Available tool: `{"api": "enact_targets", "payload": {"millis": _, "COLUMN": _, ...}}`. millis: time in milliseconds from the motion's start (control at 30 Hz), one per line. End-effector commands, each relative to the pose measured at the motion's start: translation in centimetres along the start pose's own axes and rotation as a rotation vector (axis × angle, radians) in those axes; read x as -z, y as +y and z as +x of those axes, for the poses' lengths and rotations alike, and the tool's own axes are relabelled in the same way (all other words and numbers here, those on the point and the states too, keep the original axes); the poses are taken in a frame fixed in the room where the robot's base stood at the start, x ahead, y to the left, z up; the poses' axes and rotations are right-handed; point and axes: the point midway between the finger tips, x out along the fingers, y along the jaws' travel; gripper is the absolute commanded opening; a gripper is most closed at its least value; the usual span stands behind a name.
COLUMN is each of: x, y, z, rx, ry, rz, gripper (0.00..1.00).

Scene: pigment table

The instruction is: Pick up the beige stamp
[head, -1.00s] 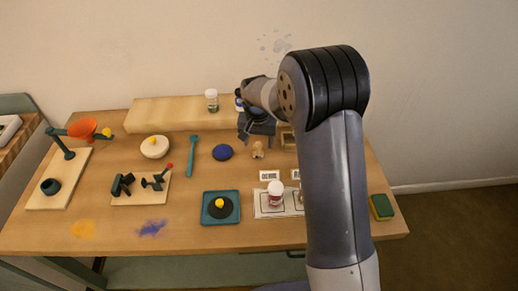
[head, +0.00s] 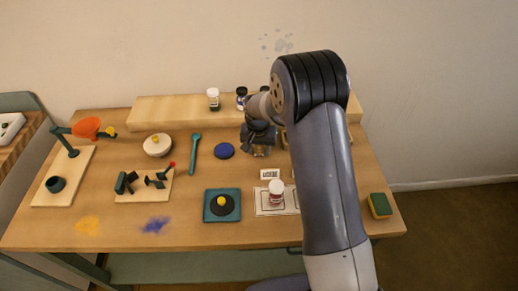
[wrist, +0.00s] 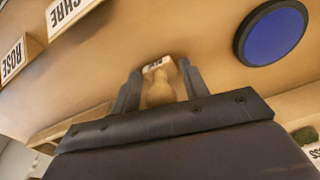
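The beige stamp (wrist: 160,92) stands between the two fingers of my gripper (wrist: 160,70) in the wrist view, with a pale lettered face at its far end. The fingers are apart, one on each side of the stamp. Narrow gaps seem to show beside it, so the gripper looks open around it; contact is hard to make out. In the head view, my gripper (head: 262,140) is low over the table, and the stamp is mostly hidden under it.
A blue round pad (head: 224,151) lies just left of my gripper. A raised wooden shelf (head: 175,113) with jars is behind. A white-lidded jar (head: 276,190) stands on a marked sheet in front. Lettered blocks (wrist: 70,14) show at the wrist view's left.

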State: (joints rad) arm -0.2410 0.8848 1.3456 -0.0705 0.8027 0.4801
Motion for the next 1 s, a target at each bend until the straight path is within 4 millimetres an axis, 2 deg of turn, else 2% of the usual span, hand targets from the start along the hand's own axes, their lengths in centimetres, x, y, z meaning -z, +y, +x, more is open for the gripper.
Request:
{"api": "enact_targets", "payload": {"millis": 33, "x": 0.0, "y": 0.0, "z": 0.0, "rx": 0.0, "ry": 0.0, "rz": 0.0, "gripper": 0.38}}
{"api": "enact_targets", "payload": {"millis": 400, "x": 0.0, "y": 0.0, "z": 0.0, "rx": 0.0, "ry": 0.0, "rz": 0.0, "gripper": 0.1}}
{"api": "enact_targets", "payload": {"millis": 767, "x": 0.1, "y": 0.0, "z": -0.5, "rx": 0.001, "ry": 0.002, "rz": 0.0, "gripper": 0.1}}
{"api": "enact_targets", "payload": {"millis": 867, "x": 0.3, "y": -0.1, "z": -1.8, "rx": 0.002, "ry": 0.005, "rz": 0.0, "gripper": 0.1}}
{"api": "enact_targets", "payload": {"millis": 1000, "x": 0.7, "y": -0.1, "z": -4.6, "rx": 0.003, "ry": 0.007, "rz": 0.0, "gripper": 0.1}}
